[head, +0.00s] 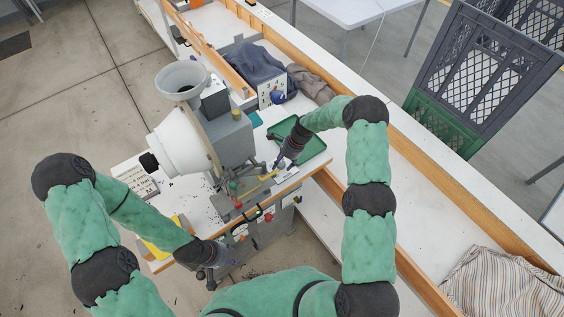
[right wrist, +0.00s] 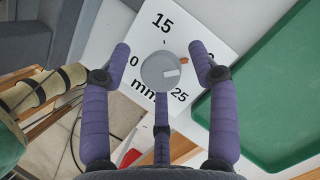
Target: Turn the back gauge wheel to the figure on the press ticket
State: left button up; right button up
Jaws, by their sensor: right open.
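The back gauge wheel (right wrist: 160,72) is a round grey knob on a white dial plate (right wrist: 165,42) in the right wrist view. Figures 15 and 25 and the letters mm show; other figures are partly covered by my fingers. A white mark on the wheel points right, and a small orange mark lies just right of it. My right gripper (right wrist: 160,66) is open, its purple fingers around the wheel with gaps at both sides. In the head view it is over the bench's right part (head: 284,166). My left gripper (head: 226,262) is low at the front edge; its fingers are unclear.
The press (head: 230,135) with its white drum and grey hopper stands mid-bench. A printed white sheet (head: 135,180), possibly the ticket, lies left, unreadable. A green tray (head: 310,146) is beside the dial. A white number card (head: 271,92) and dark cloth (head: 250,63) are behind.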

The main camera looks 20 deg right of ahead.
jog(key=shift+c, duration=0.3)
jog(key=shift+d, duration=0.1)
jog(key=c, duration=1)
jog(key=shift+c, duration=0.2)
